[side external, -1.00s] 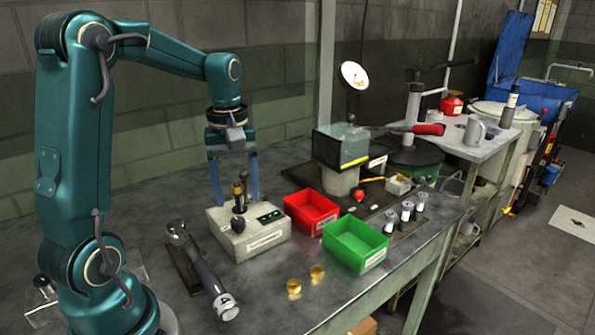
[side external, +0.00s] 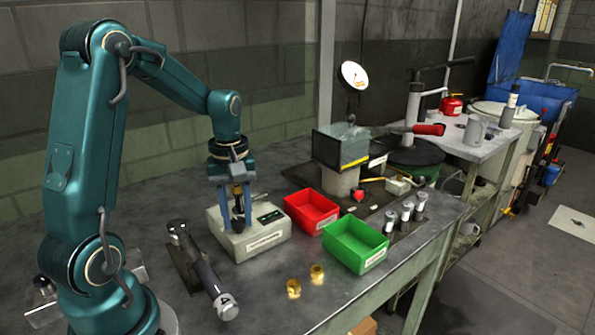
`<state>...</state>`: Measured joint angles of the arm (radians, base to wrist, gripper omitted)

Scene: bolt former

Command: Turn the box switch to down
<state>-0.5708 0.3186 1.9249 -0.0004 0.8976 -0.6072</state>
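The switch box (side external: 258,241) is a pale box on the bench with a dark panel with green marks on its top right. Its upright switch (side external: 237,191) has a brass-coloured part and dark parts, and stands on the left of the top. My gripper (side external: 237,222) points down over the box, its two blue fingers on either side of the switch. The fingers are apart with a narrow gap. I cannot tell whether they touch the switch. They partly hide it, and its setting cannot be read.
A red bin (side external: 312,211) and a green bin (side external: 355,245) stand to the right of the box. A dark cylindrical tool (side external: 205,272) lies to the left. Two brass pieces (side external: 317,274) sit in front. The bench front is mostly clear.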

